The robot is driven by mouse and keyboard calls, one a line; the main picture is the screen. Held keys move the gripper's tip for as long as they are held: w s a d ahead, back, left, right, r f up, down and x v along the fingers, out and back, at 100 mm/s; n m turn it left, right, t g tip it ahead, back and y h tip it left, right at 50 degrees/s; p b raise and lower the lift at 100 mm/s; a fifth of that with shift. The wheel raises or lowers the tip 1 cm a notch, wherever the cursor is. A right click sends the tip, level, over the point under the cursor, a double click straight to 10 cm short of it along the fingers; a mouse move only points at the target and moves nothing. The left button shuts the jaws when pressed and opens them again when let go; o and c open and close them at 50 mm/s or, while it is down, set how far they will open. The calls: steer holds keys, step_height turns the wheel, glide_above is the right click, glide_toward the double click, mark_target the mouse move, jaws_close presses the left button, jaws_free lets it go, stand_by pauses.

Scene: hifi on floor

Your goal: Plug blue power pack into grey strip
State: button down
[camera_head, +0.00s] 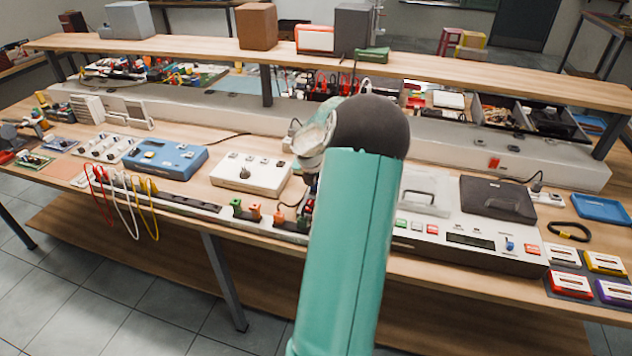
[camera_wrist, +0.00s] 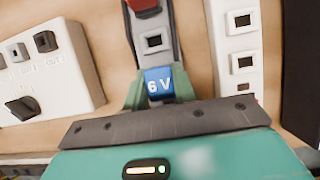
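In the wrist view, the blue power pack (camera_wrist: 159,83), marked "6 V", sits between the green fingers of my gripper (camera_wrist: 160,92), which appear closed on its sides. A grey strip (camera_wrist: 168,18) with pale socket plates lies just beyond the pack, with a red block at its upper end. One socket (camera_wrist: 153,41) shows open directly above the pack. Whether the pack touches the strip cannot be told. In the head view, my teal arm hides the gripper and the blue pack; a long strip (camera_head: 180,200) with coloured plugs runs along the bench front.
A white socket strip (camera_wrist: 236,45) stands right of the grey strip, and a white knob box (camera_wrist: 45,75) at left. In the head view, a blue box (camera_head: 165,158) and white box (camera_head: 250,175) stand behind the long strip. Red, white and yellow cables (camera_head: 122,200) hang over the edge.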

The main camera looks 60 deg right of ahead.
steer(key=c, duration=1.1)
jaws_free()
steer(key=shift+o, duration=0.2)
steer(key=w+d+r+v, duration=0.1)
steer(key=d+v, duration=0.1)
steer(key=v, duration=1.7)
steer(key=shift+s+r, duration=0.2)
steer(key=shift+s, duration=0.05)
steer(key=shift+d, duration=0.1)
